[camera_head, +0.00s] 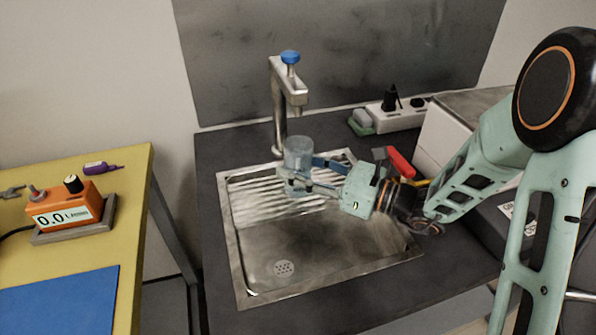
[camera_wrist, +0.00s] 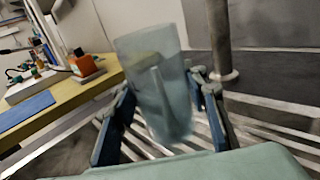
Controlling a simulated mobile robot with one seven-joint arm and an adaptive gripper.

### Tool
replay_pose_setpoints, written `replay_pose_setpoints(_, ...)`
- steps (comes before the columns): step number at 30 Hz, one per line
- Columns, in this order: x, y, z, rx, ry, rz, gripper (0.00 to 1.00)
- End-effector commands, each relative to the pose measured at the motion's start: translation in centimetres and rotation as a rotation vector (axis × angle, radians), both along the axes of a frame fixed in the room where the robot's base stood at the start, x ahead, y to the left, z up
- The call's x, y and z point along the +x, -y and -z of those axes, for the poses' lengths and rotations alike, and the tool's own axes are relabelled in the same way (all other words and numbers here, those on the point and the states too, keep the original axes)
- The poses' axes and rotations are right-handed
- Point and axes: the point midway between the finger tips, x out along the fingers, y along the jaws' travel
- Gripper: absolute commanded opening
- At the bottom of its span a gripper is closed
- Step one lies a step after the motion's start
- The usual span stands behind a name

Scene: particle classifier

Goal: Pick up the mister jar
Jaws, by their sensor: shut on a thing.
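The mister jar (camera_head: 298,153) is a clear, bluish cylinder over the ribbed drainboard of the sink, in front of the tap. My gripper (camera_head: 300,182) reaches in from the right and is shut around the jar's lower part. In the wrist view the jar (camera_wrist: 152,75) stands slightly tilted between my blue fingers (camera_wrist: 165,115), and a thin pale rod shows through its wall. I cannot tell for sure whether its base touches the drainboard.
The metal tap (camera_head: 279,100) with a blue knob stands close behind the jar. The steel sink (camera_head: 330,258) is empty in front. A power strip (camera_head: 398,116) and red-handled tool (camera_head: 400,162) lie behind my arm. A yellow table (camera_head: 135,190) with an orange meter (camera_head: 66,207) stands at left.

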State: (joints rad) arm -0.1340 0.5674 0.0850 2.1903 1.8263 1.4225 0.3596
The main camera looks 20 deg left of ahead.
Motion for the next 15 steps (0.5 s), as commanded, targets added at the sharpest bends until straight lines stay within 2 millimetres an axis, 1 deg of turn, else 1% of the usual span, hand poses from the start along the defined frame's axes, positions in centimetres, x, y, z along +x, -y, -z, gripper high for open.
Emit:
replay_pose_setpoints(1, 0.01, 0.01, 0.01, 0.0, 0.0, 0.0, 0.14)
replay_pose_setpoints(3, 0.01, 0.0, -0.06, 0.001, 0.001, 0.0, 0.07)
replay_pose_setpoints(4, 0.01, 0.01, -0.06, 0.001, 0.001, 0.0, 0.05)
replay_pose_setpoints(15, 0.02, 0.01, -0.42, 0.001, 0.001, 0.0, 0.04)
